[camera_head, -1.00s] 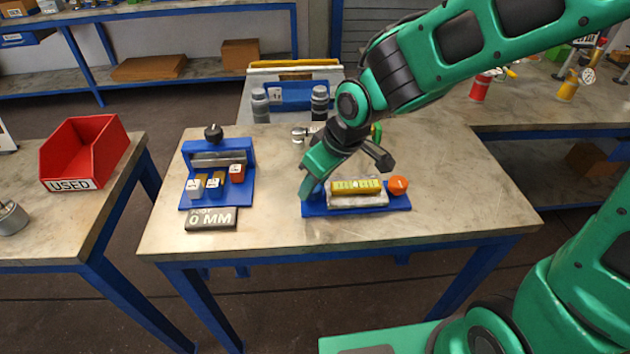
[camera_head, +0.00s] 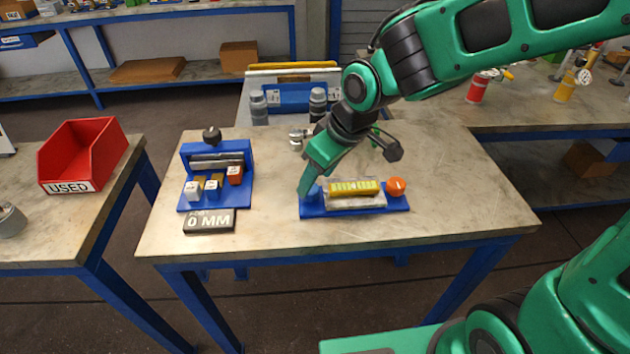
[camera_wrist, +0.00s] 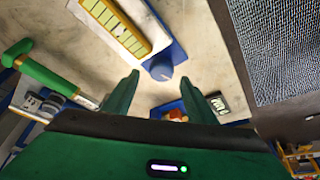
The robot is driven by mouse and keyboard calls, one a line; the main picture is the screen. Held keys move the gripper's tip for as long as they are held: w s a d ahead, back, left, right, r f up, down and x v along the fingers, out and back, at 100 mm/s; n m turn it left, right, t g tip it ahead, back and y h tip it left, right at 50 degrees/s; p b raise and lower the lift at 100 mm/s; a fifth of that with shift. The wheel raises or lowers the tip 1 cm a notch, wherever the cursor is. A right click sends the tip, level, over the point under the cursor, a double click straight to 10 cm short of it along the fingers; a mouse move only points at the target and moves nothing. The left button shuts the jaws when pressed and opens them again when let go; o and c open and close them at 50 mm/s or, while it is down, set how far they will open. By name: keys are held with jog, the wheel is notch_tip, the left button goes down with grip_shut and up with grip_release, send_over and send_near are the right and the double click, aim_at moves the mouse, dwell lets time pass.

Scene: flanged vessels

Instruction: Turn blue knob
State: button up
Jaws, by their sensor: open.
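The blue knob (camera_head: 315,191) sits at the left end of a blue base (camera_head: 375,209) that carries a yellow level vial (camera_head: 354,187). An orange knob (camera_head: 396,186) is at the other end. My gripper (camera_head: 306,187) points down at the blue knob's left side and partly covers it. In the wrist view the blue knob (camera_wrist: 161,70) lies just beyond my two fingertips (camera_wrist: 160,82), roughly in line with the gap between them. The fingers are apart with nothing between them. I cannot tell whether they touch the knob.
A blue block fixture (camera_head: 248,165) with a black knob and a "0 MM" display (camera_head: 209,221) stands on the left of the table (camera_head: 440,195). Grey cylinders stand behind. A red "USED" bin (camera_head: 82,156) is on the left table. The table's right side is clear.

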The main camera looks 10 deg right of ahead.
jog(key=shift+v, duration=2.25)
jog(key=shift+w+a, duration=0.1)
jog(key=s+d+m+g+h, duration=0.1)
jog(key=s+d+m+h, duration=0.2)
jog(key=d, duration=0.9)
jog(key=s+d+m, duration=0.3)
jog(key=d+m, duration=0.2)
jog(key=d, duration=0.7)
jog(key=s+d+f+m+g, duration=0.1)
jog(key=s+d+m+g, duration=0.1)
jog(key=s+d+m, duration=0.5)
jog(key=s+d, duration=0.3)
jog(key=s, duration=0.4)
jog(key=shift+f+g, duration=0.3)
jog(key=shift+w+d+f, duration=0.1)
jog(key=shift+w+f, duration=0.15)
jog(key=shift+w, duration=0.4)
